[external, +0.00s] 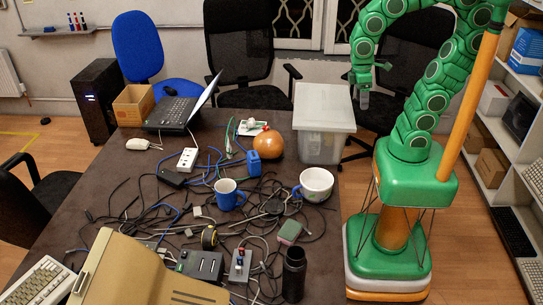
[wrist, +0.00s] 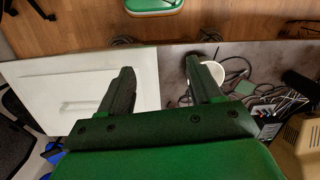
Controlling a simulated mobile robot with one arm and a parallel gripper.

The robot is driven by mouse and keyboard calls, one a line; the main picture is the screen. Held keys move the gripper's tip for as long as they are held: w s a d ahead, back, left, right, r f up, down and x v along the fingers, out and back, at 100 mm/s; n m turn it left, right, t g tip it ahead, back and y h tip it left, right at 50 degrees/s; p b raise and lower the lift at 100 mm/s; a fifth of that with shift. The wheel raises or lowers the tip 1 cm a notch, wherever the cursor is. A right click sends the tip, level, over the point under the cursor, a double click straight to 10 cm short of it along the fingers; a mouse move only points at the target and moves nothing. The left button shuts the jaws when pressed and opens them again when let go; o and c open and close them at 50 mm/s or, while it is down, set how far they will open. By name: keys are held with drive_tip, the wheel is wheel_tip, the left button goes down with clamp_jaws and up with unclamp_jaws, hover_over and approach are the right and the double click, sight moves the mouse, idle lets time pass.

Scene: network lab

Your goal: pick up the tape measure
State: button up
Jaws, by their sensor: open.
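The tape measure (external: 209,237) looks like a small round yellow and black thing. In the external view it lies among tangled cables on the dark table (external: 75,200), in front of the blue mug (external: 229,195). I cannot make it out in the wrist view. My gripper (external: 364,98) is raised beyond the table's right side, near the lidded plastic box and well away from the tape measure. In the wrist view my gripper (wrist: 158,78) is open, with nothing between its two dark fingers.
The pale lidded box (external: 324,110) stands at the table's right edge; its lid (wrist: 75,88) fills the left of the wrist view. A white cup (external: 315,185), black bottle (external: 294,273), orange ball (external: 268,144) and beige monitor (external: 135,275) crowd the table. Shelves (external: 500,140) stand right.

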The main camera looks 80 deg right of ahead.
drive_tip(key=w+a+n+y, duration=0.15)
drive_tip(key=w+a, duration=0.25)
drive_tip(key=w, duration=0.4)
drive_tip(key=w+a+n+h, duration=0.1)
drive_tip(key=w+a+n, duration=0.2)
drive_tip(key=w, duration=0.5)
drive_tip(key=n+t+y, duration=0.2)
drive_tip(key=n+y, duration=0.2)
drive_tip(key=n, duration=0.7)
hover_over(209, 230)
drive_tip(key=d, duration=0.2)
drive_tip(key=shift+h, duration=0.25)
drive_tip(key=f, duration=2.3)
drive_tip(key=shift+s+f, duration=0.1)
drive_tip(key=shift+s, duration=0.2)
drive_tip(key=shift+w+a+f, duration=0.2)
drive_tip(key=shift+a+f, duration=0.25)
drive_tip(key=shift+f, duration=0.1)
drive_tip(key=shift+x, duration=3.6)
drive_tip(key=shift+d, duration=0.2)
clamp_jaws()
